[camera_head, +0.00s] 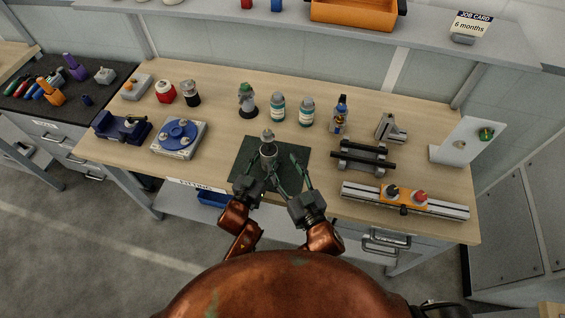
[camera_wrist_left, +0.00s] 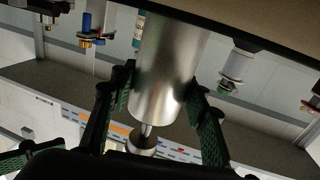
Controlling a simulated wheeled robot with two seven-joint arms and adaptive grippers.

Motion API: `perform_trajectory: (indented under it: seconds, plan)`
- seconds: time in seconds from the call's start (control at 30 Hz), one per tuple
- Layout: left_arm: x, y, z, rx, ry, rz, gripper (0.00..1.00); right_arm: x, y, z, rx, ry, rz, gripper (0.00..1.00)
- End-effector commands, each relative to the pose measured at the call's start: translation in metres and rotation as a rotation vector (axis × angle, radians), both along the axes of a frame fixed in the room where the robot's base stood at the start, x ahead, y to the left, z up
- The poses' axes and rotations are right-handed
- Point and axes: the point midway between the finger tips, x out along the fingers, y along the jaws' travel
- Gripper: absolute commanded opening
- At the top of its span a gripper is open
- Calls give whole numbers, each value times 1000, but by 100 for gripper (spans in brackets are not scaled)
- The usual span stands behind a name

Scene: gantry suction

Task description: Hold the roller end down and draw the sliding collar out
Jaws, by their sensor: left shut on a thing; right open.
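A small upright silver device stands on a dark green mat (camera_head: 240,157) at the middle of the bench. In the head view its silver cylinder (camera_head: 268,149) and narrower top end (camera_head: 267,135) show; the lower part is hidden behind my fingers. My left gripper (camera_head: 263,162) is shut around the cylinder. In the left wrist view, its green-padded fingers (camera_wrist_left: 165,103) press both sides of the silver cylinder (camera_wrist_left: 168,60), with a thin stem and round grey end (camera_wrist_left: 143,142) beyond it. My right gripper (camera_head: 283,160) is open, just right of the device. I cannot tell collar from roller.
Behind the mat stand a grey figure-like fixture (camera_head: 247,98) and two teal-labelled bottles (camera_head: 278,107). A blue-disc unit (camera_head: 180,135) is left. Black bars on a stand (camera_head: 363,158) and an orange-carriage rail (camera_head: 405,198) are right. Bare bench lies between.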

Motion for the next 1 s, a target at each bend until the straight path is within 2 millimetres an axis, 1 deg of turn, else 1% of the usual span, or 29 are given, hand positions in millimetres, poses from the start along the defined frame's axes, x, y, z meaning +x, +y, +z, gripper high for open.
perform_trajectory:
  seconds: [0.03,0.07,0.3,0.37,0.6,0.7,0.77,0.87,1.0]
  plan:
    - [0,0,-2,1,3,1,0,0,0,0,0,0,0,47]
    - [0,0,-2,1,3,1,44,0,0,0,0,0,0,47]
    - [0,0,-1,0,1,0,60,0,0,0,0,0,0,47]
    - [0,0,0,0,1,0,63,0,0,0,0,0,0,47]
    - [0,0,0,0,0,0,63,0,0,0,0,0,0,47]
    - [-5,3,-1,0,1,0,63,0,0,0,0,0,0,47]
    - [-11,7,-1,1,0,1,63,0,0,0,0,0,0,47]
    - [-26,15,-1,0,2,1,63,0,0,0,0,0,0,47]
    - [-53,30,-2,1,4,1,63,0,0,0,0,0,0,47]
